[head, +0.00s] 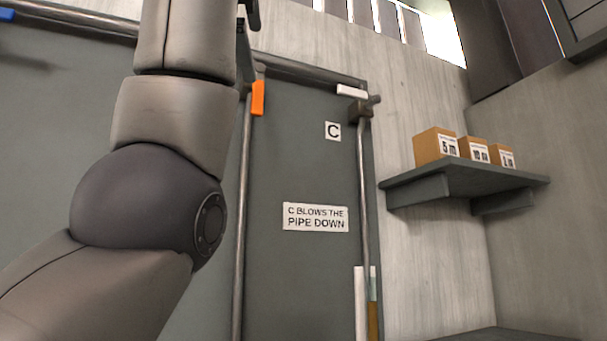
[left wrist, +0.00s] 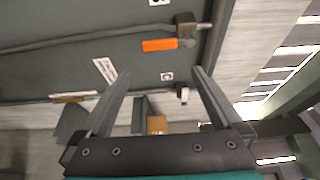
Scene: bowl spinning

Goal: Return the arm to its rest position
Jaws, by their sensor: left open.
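My left arm (head: 150,200) rises through the left part of the head view, bent at a dark round joint and reaching up past the top edge. Only a dark piece of my left gripper (head: 246,28) shows beside the upper arm there. In the left wrist view, the two fingers of my left gripper (left wrist: 161,74) stand wide apart with nothing held between them. My right gripper is in neither view.
A grey panel (head: 290,150) carries pipes, an orange tag (head: 258,98), a "C" label (head: 333,131) and a sign (head: 315,217) reading "C BLOWS THE PIPE DOWN". A wall shelf (head: 460,182) at right holds three brown boxes (head: 437,144). Between panel and shelf is bare wall.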

